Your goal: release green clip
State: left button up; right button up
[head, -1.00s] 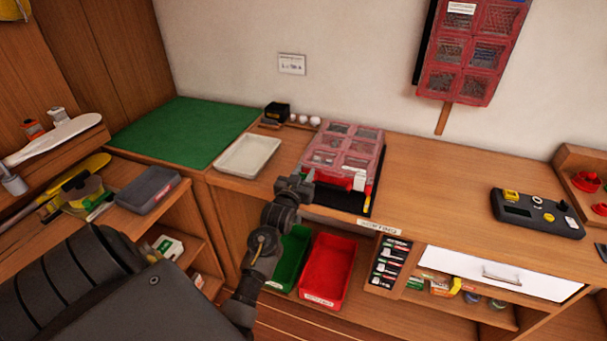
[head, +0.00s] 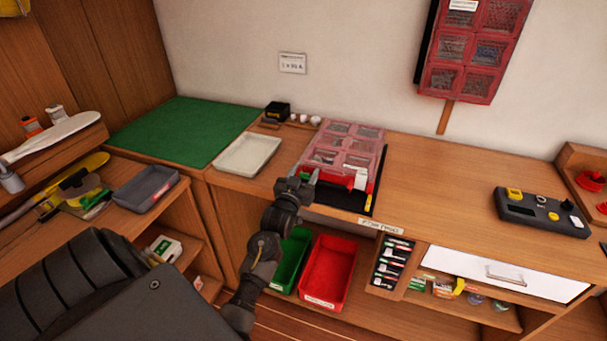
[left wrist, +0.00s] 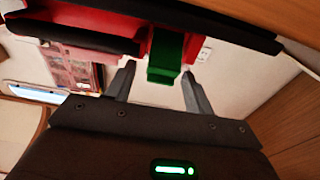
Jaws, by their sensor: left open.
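The green clip (left wrist: 166,54) shows in the left wrist view, hanging from the edge of a red part with a black border. My left gripper (left wrist: 158,70) is open, with one finger on each side of the clip and a visible gap to each. In the head view my left gripper (head: 299,180) is at the front left corner of the red case with clear-lidded compartments (head: 346,146). The clip cannot be made out in the head view. My right gripper is in neither view.
The case sits on a dark base (head: 350,199) at the bench's front edge. A pale tray (head: 247,155) and green mat (head: 184,131) lie left. Green (head: 290,262) and red bins (head: 328,272) stand below. A black control box (head: 541,213) is right, with clear bench between.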

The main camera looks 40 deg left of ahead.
pick_arm(q)
jog(key=r+b+v, duration=0.1)
jog(key=b+v, duration=0.1)
jog(key=v, duration=0.9)
jog(key=shift+f, duration=0.45)
jog(key=shift+w, duration=0.1)
jog(key=w+d+f+m+g+h, duration=0.1)
jog(key=d+f+g+h, duration=0.25)
jog(key=f, duration=1.55)
jog(key=s+d+f+m+g+h, duration=0.1)
jog(key=s+d+f+g, duration=0.15)
jog(key=f, duration=0.65)
jog(key=s+d+f+m+g+h, duration=0.15)
jog(key=s+d+f, duration=0.25)
jog(key=f, duration=0.5)
jog(key=s+d+f+g, duration=0.2)
jog(key=s+f, duration=0.5)
jog(key=s+d+f+g, duration=0.3)
jog(key=s+f, duration=0.4)
jog(key=s, duration=0.1)
jog(key=s+f+m+g, duration=0.1)
jog(key=s+f+g, duration=0.1)
jog(key=s, duration=0.9)
jog(key=s+f+m+g, duration=0.1)
jog(key=s+f, duration=0.4)
jog(key=s, duration=0.6)
jog(key=shift+s+a+f+m+g, duration=0.15)
jog(key=shift+s+a+m+g, duration=0.15)
jog(key=shift+g, duration=0.45)
